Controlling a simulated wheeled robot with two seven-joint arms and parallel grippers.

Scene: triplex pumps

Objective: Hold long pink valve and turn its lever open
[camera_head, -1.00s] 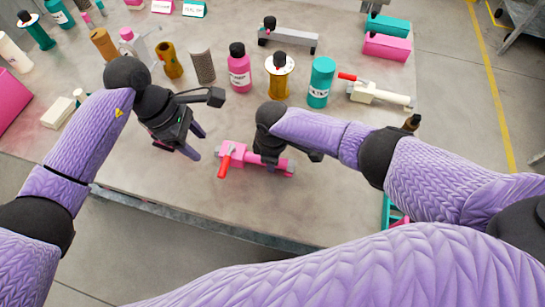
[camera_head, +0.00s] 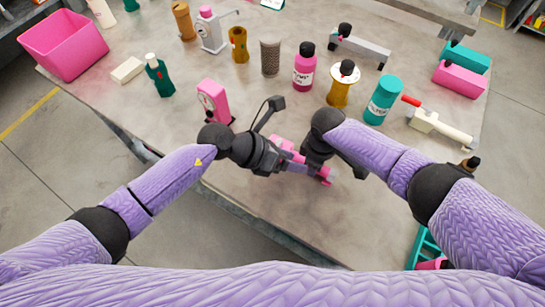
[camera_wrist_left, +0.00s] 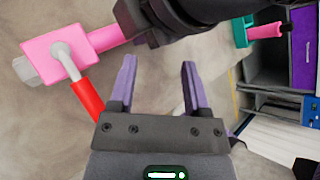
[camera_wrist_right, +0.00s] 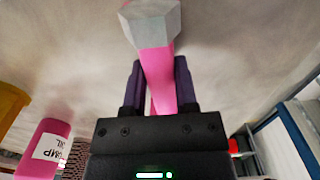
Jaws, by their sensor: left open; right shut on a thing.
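The long pink valve (camera_head: 284,146) is near the table's front edge, largely hidden by my grippers in the head view. My right gripper (camera_wrist_right: 160,75) is shut on its pink pipe; a grey hexagonal end (camera_wrist_right: 151,23) sticks out beyond the fingers. In the left wrist view the valve's pink block (camera_wrist_left: 62,52) has a grey bent stem and a red lever (camera_wrist_left: 86,97). My left gripper (camera_wrist_left: 158,70) is open and empty beside the valve. The lever lies left of its fingers in that view, not between them.
Behind the grippers stand a pink gauge-like part (camera_head: 213,102), a pink bottle (camera_head: 304,68), a gold spool-like part (camera_head: 342,88) and a teal bottle (camera_head: 382,101). A white valve with a red lever (camera_head: 440,127) lies right.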

